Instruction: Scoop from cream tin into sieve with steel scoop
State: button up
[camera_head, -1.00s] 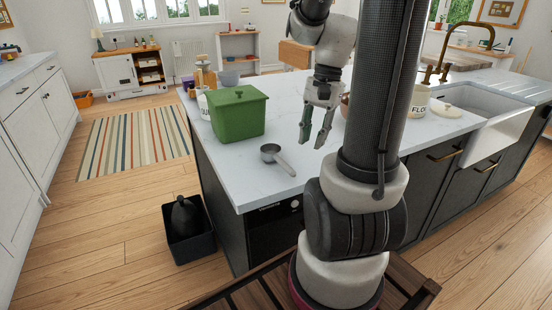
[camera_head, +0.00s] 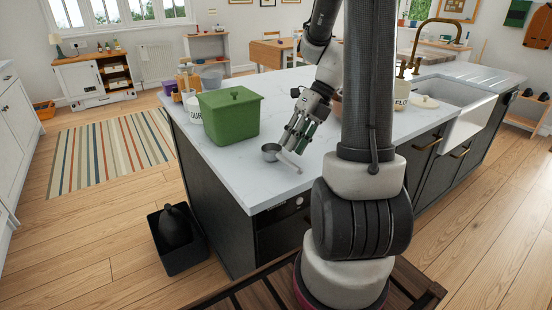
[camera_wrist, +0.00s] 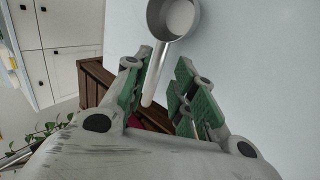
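The steel scoop (camera_head: 271,152) lies on the white counter near its front edge. Its handle points toward the front right. In the wrist view, the scoop's round bowl (camera_wrist: 178,18) is beyond my fingertips, and the handle lies between the green-padded fingers. My gripper (camera_head: 297,142) is open and low over the handle (camera_head: 290,162); it also shows in the wrist view (camera_wrist: 162,75). A cream tin with dark lettering (camera_head: 401,96) stands partly behind my column. I cannot clearly make out a sieve; a copper-coloured round thing (camera_head: 335,106) is mostly hidden by my arm.
A green lidded box (camera_head: 230,120) stands left of the scoop. Behind it are a white lettered tin (camera_head: 194,110), a grey bowl (camera_head: 211,78) and a purple item (camera_head: 170,87). A pale lid (camera_head: 425,102) lies near the sink (camera_head: 465,120). The front counter is otherwise clear.

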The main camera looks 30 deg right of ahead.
aim_at(283, 161)
jog(key=x, duration=0.4)
jog(key=shift+s+a+f, duration=0.15)
jog(key=shift+s+a, duration=0.05)
jog(key=shift+a, duration=0.1)
grip_shut()
